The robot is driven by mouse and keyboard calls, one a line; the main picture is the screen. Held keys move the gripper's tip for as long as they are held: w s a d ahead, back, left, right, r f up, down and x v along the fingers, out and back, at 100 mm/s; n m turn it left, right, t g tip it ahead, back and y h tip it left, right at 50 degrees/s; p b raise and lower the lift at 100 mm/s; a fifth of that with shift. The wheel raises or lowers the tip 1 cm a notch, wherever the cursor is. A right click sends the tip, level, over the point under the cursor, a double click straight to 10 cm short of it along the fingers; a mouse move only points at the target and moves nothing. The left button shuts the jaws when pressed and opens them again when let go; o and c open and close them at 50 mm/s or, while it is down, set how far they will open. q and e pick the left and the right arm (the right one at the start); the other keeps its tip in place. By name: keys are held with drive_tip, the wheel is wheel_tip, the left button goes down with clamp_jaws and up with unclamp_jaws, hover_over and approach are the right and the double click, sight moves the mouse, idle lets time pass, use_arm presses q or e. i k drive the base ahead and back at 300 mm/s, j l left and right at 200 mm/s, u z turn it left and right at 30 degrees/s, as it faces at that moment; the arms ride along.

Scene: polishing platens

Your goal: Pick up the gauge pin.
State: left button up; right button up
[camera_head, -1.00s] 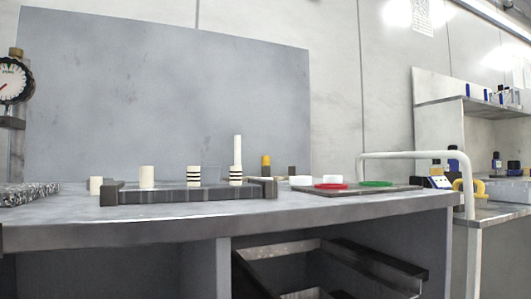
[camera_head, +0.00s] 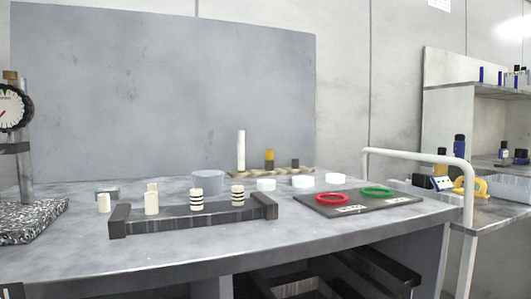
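Several pin-like pieces stand on the workbench (camera_head: 330,238), and I cannot tell for sure which is the gauge pin. A tall, thin, off-white pin (camera_head: 241,150) stands upright at the tan holder (camera_head: 300,172) at the back. Two short cream cylinders with black bands, a left one (camera_head: 196,202) and a right one (camera_head: 238,196), stand at the dark grey bar fixture (camera_head: 185,222). A plain cream cylinder (camera_head: 151,204) stands near its left end, and another (camera_head: 103,203) stands further left.
A dial gauge (camera_head: 12,108) on a stand over a speckled block (camera_head: 30,220) is at left. A dark board (camera_head: 375,202) with a red ring (camera_head: 332,199) and a green ring (camera_head: 376,192) lies at right. A white rail (camera_head: 420,157) rises at the right edge. The bench front is clear.

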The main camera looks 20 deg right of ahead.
sight(269, 154)
drive_tip(key=k+l+u, duration=0.15)
drive_tip(key=l+u, duration=0.2)
drive_tip(key=k+l+u, duration=0.2)
drive_tip(key=l+u, duration=0.15)
drive_tip(key=l, duration=0.15)
drive_tip(key=k+l+u, duration=0.35)
drive_tip(key=i+l, duration=0.05)
drive_tip(key=i, duration=0.05)
